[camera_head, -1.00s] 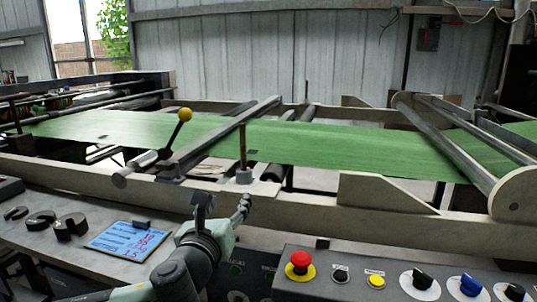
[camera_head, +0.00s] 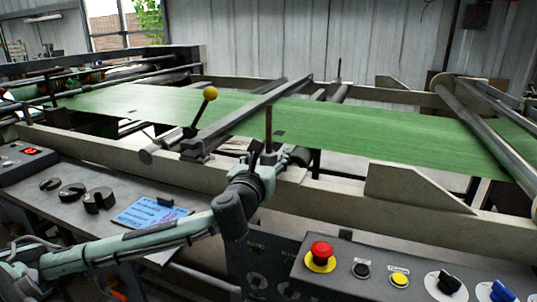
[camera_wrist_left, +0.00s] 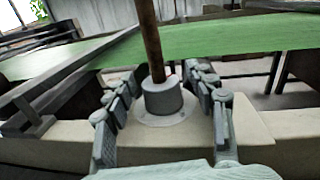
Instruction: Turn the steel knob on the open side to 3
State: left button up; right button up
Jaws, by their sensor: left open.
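The steel knob (camera_wrist_left: 163,98) is a short grey cylinder on a round pale flange, with a thin brown rod (camera_wrist_left: 149,38) rising from it. In the head view the rod (camera_head: 268,128) stands at the near frame rail, and the knob at its foot is mostly hidden by my gripper. My left gripper (camera_head: 276,158) is open, low at the rail. In the left wrist view its two fingers (camera_wrist_left: 160,88) stand on either side of the knob, with a gap visible to each side. No scale numbers can be read. My right gripper is not in view.
A green sheet (camera_head: 380,134) runs across the machine behind the knob. A yellow-balled lever (camera_head: 210,94) stands to the left. A control panel (camera_head: 330,279) with a red emergency button (camera_head: 321,253) is at the front right. A blue note board (camera_head: 150,213) lies on the left ledge.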

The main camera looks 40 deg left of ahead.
pick_arm(q)
jog(key=shift+c, duration=0.6)
jog(key=c, duration=1.1)
jog(key=shift+o, duration=0.2)
